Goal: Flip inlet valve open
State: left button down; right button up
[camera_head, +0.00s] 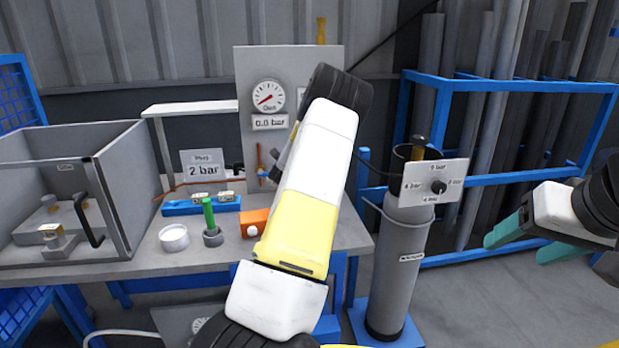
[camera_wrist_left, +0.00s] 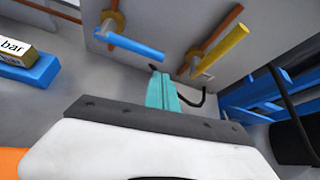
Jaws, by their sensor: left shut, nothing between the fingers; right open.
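In the left wrist view, a blue lever (camera_wrist_left: 130,46) and a yellow lever (camera_wrist_left: 220,48) are mounted on copper pipes on a grey panel. No readable label tells which one is the inlet valve. My left gripper (camera_wrist_left: 160,80) is shut and empty, its teal fingers below and between the two levers, with no visible contact. In the head view my own left arm hides that gripper and part of the panel (camera_head: 340,57). The panel's gauge (camera_head: 268,95) stands above a display (camera_head: 270,122) reading 0.0 bar. My right gripper (camera_head: 505,240) is open and empty at the far right.
The bench (camera_head: 130,262) carries an open grey box (camera_head: 120,190), a 2 bar sign (camera_head: 203,170), a white cup (camera_head: 174,240), a green-handled tool (camera_head: 209,213) and an orange block (camera_head: 252,222). A grey cylinder (camera_head: 395,270) with a dial plate and a blue rack (camera_head: 525,85) stand right.

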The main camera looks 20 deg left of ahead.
pick_arm(q)
jog(key=shift+x, duration=2.4)
jog(key=shift+r, duration=0.1)
jog(key=s+a+r+n+t+h, duration=0.4)
jog(key=a+r+n+t, duration=0.3)
jog(key=r+n, duration=0.4)
jog(key=shift+s+a+n+t+h, duration=0.3)
jog(key=shift+s+a+n+t, duration=0.1)
jog(key=shift+s+a, duration=0.15)
jog(key=shift+a, duration=0.2)
